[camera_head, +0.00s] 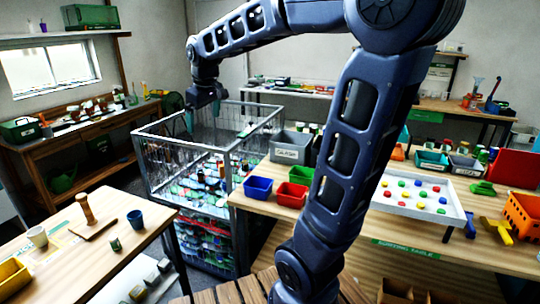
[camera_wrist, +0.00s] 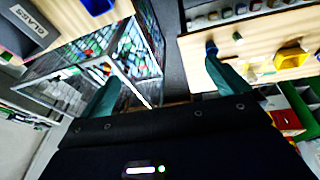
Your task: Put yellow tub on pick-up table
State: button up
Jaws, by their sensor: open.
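A yellow tub (camera_head: 12,276) sits at the left edge of the near-left wooden table, partly cut off by the picture edge. What looks like the same tub (camera_wrist: 291,57) shows in the wrist view, on a wooden top at the upper right. My gripper (camera_head: 203,112) hangs over the tall wire cage, well away from the tub. In the wrist view my gripper's green fingers (camera_wrist: 165,85) are spread apart with nothing between them. No readable label marks which table is the pick-up table.
The near-left table (camera_head: 95,262) also holds cups and a wooden pepper-mill shape. The sorting table (camera_head: 450,250) at right holds blue, green and red bins, a grey glass bin (camera_head: 290,147) and a white tray (camera_head: 385,207).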

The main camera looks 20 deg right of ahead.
jog(key=s+d+f+m, duration=0.4)
jog(key=s+d, duration=0.3)
jog(key=s, duration=0.2)
jog(key=s+d+f+m+t, duration=0.1)
jog(key=s+d+f+m, duration=0.2)
jog(key=s+d, duration=0.4)
jog(key=shift+s+d+f+m+h, duration=0.4)
jog(key=shift+s, duration=0.75)
